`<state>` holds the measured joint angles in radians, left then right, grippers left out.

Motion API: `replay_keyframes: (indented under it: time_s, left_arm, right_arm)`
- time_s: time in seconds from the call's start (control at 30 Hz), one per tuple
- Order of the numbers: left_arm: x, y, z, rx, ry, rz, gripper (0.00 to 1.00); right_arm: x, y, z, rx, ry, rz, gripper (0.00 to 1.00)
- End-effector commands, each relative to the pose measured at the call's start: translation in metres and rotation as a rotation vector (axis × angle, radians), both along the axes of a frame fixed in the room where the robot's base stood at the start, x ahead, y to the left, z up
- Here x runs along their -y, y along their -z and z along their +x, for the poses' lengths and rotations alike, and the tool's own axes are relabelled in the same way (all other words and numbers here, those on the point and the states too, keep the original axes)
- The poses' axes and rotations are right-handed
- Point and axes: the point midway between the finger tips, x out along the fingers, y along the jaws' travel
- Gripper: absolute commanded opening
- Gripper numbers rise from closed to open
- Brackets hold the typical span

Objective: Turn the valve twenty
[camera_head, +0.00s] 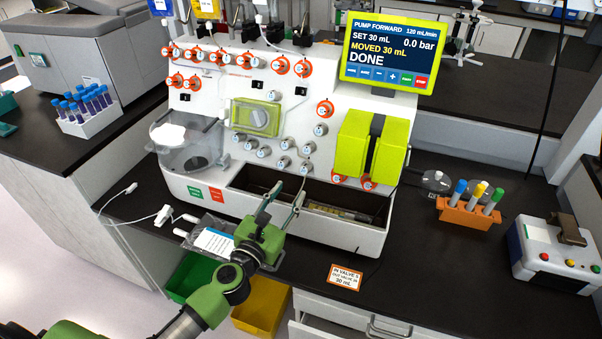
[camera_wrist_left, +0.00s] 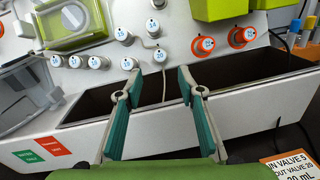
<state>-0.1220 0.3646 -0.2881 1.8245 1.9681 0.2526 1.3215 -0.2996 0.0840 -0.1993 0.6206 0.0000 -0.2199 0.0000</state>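The white cell processor (camera_head: 225,88) carries rows of round valve knobs with small number labels. A cluster of grey-silver knobs sits at the lower middle, including one (camera_wrist_left: 160,55) seen ahead between my fingers in the left wrist view. The numbers are too small to tell surely which knob is valve twenty. Two orange-rimmed knobs (camera_wrist_left: 207,43) are at the right of that view. My left gripper (camera_head: 288,191) is open and empty, in front of the processor's lower dark recess and below the grey knobs. It touches no knob. My right gripper is not in view.
A screen (camera_head: 388,55) reads DONE, moved 30 mL. A card (camera_head: 345,277) on the bench names in valve 5 and out valve 20. Yellow-green blocks (camera_head: 352,145) stick out at right. A thin tube hangs near the grey knobs. An orange tube rack (camera_head: 467,214) stands right.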

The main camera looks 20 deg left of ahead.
Motion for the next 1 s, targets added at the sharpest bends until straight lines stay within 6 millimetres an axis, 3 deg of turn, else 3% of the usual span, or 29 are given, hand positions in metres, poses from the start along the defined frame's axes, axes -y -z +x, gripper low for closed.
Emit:
replay_keyframes:
  time_s: [0.2,0.4,0.6,0.87,0.9,1.0]
  left_arm:
    - [0.004,-0.001,0.043,0.001,-0.001,0.002,0.35]
    - [0.008,0.0,0.071,0.0,0.001,0.002,0.35]
    - [0.01,0.0,0.084,0.001,0.002,0.002,0.35]
    - [0.009,0.0,0.085,0.0,0.001,0.002,0.35]
    - [0.009,0.0,0.085,0.0,0.001,0.002,0.33]
    - [0.009,0.0,0.085,0.0,0.001,0.002,0.07]
  right_arm:
    - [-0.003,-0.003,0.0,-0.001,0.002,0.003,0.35]
    - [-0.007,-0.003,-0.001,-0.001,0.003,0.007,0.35]
    - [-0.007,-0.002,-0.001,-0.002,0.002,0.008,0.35]
    - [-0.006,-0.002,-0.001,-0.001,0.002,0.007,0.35]
    - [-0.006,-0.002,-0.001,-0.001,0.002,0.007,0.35]
    - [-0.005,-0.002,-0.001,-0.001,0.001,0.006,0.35]
